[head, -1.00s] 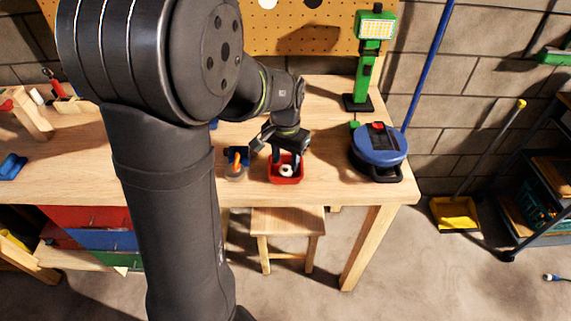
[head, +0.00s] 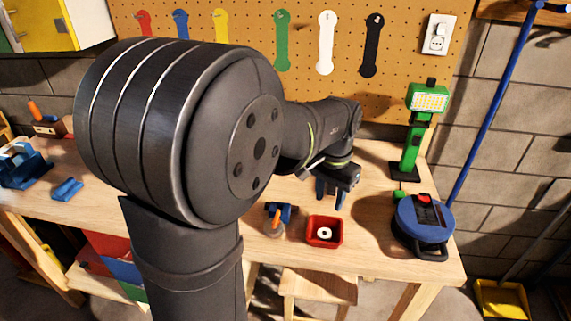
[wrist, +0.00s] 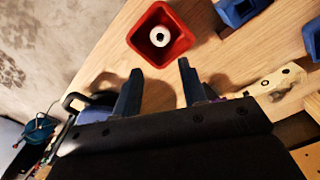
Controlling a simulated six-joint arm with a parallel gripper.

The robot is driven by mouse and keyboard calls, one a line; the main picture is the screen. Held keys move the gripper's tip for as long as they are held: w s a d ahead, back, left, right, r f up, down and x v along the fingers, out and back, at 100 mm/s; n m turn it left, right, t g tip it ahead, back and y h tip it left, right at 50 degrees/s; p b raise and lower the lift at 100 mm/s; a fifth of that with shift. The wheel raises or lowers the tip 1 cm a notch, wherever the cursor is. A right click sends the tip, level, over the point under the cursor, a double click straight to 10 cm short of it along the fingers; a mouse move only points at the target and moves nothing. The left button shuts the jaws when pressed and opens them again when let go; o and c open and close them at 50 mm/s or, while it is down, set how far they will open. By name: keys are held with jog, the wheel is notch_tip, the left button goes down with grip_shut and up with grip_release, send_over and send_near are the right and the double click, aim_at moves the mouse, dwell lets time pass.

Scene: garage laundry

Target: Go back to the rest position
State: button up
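My gripper (head: 332,194) is raised above the workbench, behind the red bin in the head view. In the wrist view its two fingers (wrist: 158,88) stand wide apart with nothing between them. The red square bin (head: 310,242) sits on the bench near the front edge and holds a white ring-shaped piece (head: 325,234). The bin (wrist: 184,42) and the white piece (wrist: 160,36) also show in the wrist view, beyond the fingertips and apart from them. My arm hides part of the bench.
A blue and orange tool (head: 279,214) stands left of the bin. A blue round reel (head: 424,220) and a green work lamp (head: 413,130) stand to the right. A pegboard (head: 230,52) with coloured hanging tools is behind. A wooden stool (head: 318,284) is below the bench.

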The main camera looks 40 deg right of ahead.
aim_at(325, 228)
notch_tip(325, 228, down, 12)
jog(key=shift+r, duration=1.8)
